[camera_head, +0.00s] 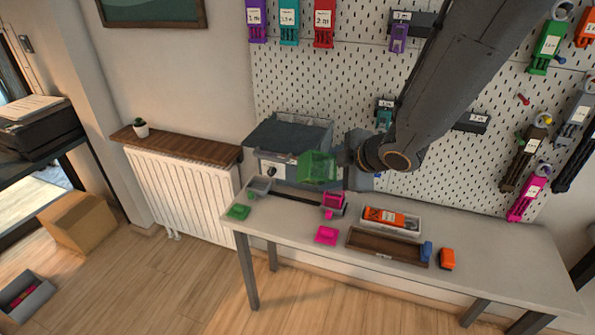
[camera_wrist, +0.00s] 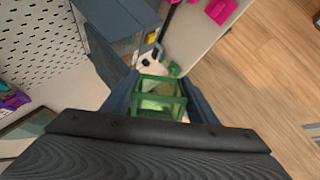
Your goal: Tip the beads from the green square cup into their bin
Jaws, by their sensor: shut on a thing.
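My gripper (camera_head: 342,167) is shut on the green square cup (camera_head: 318,168) and holds it up over the back left part of the table, in front of the grey machine. The cup is see-through and looks tilted in the head view. In the wrist view the cup (camera_wrist: 160,98) sits between the two fingers, its square frame showing. Beads inside it cannot be made out clearly. A small grey bin (camera_head: 259,187) stands on the table below and left of the cup. A green block-like piece (camera_head: 237,212) lies at the table's left corner. I cannot tell which container is the beads' bin.
A grey machine (camera_head: 285,138) stands close behind the cup. A pink cup (camera_head: 333,201) stands on the table below it, with a pink piece (camera_head: 326,235) in front. A light tray with an orange item, a brown tray (camera_head: 375,245) and an orange piece (camera_head: 447,258) fill the middle.

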